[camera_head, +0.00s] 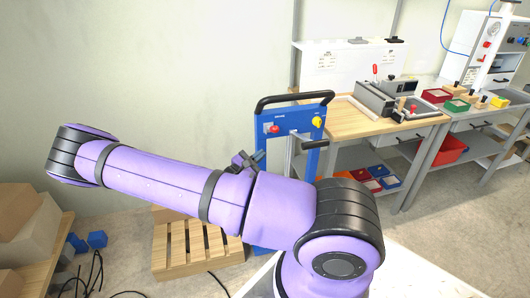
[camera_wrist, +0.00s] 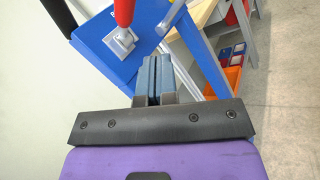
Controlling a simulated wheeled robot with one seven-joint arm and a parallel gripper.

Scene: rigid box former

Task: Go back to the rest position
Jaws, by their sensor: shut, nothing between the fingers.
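My gripper (camera_wrist: 154,65) is shut and empty in the wrist view, its two blue-grey fingers side by side. In the head view it shows only as a small dark shape (camera_head: 249,159) behind my purple arm, in front of the blue machine (camera_head: 294,117). The machine has a black top handle (camera_head: 294,99), a red knob (camera_head: 273,129) and a yellow knob (camera_head: 317,121). The wrist view shows the machine's blue panel (camera_wrist: 103,48) with a red-handled lever (camera_wrist: 123,14) just beyond the fingers. I cannot tell whether the fingers touch the panel.
A workbench (camera_head: 365,128) with tools stands behind and right of the machine. A wooden pallet (camera_head: 180,262) lies low behind my arm. Cardboard boxes (camera_head: 28,225) and blue pieces (camera_head: 97,239) are at the left. The grey floor at right is partly clear.

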